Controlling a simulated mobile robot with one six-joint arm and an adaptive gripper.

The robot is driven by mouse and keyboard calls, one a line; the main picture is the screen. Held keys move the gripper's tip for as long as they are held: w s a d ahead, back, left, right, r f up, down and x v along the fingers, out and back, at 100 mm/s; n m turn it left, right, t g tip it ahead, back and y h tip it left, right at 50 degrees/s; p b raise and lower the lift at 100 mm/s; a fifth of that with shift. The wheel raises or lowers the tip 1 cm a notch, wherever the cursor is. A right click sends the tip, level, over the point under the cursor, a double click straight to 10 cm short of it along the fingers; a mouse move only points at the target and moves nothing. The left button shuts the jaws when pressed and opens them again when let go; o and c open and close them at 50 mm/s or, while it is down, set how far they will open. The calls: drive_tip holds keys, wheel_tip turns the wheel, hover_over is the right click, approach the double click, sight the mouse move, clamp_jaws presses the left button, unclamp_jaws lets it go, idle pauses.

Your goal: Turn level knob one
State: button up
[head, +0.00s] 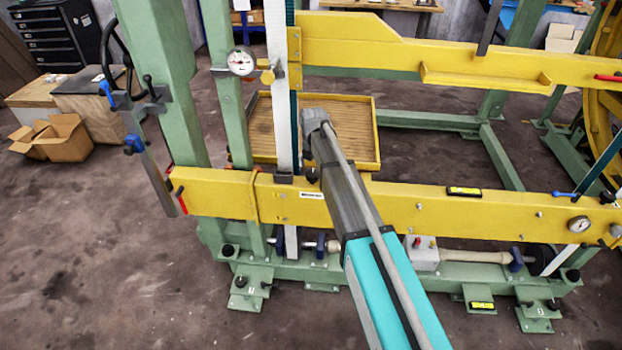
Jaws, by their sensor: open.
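Black knobs sit low on the green machine frame: one at the left foot (228,250) and one at the right end (573,275). Another small black knob (553,304) is on the right front foot. The foot plates carry small marks too small to read, so I cannot tell which knob is level knob one. My grey and turquoise arm reaches up and left across the yellow beam. Its far end is near the white upright. No gripper fingers show there.
The lower yellow beam (408,212) crosses the frame and bears a bubble level (464,190). Another level (482,305) is on the base. A yellow-rimmed tray (377,135) stands behind. A cardboard box (62,140) lies left. The floor at front left is clear.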

drive_tip(key=shift+f+b, duration=1.1)
drive_tip(key=shift+f, duration=0.25)
drive_tip(key=c, duration=1)
drive_tip(key=shift+a, duration=0.3)
drive_tip(key=shift+c, duration=0.6)
drive_tip(key=shift+d, duration=0.2)
drive_tip(key=shift+m, duration=0.3)
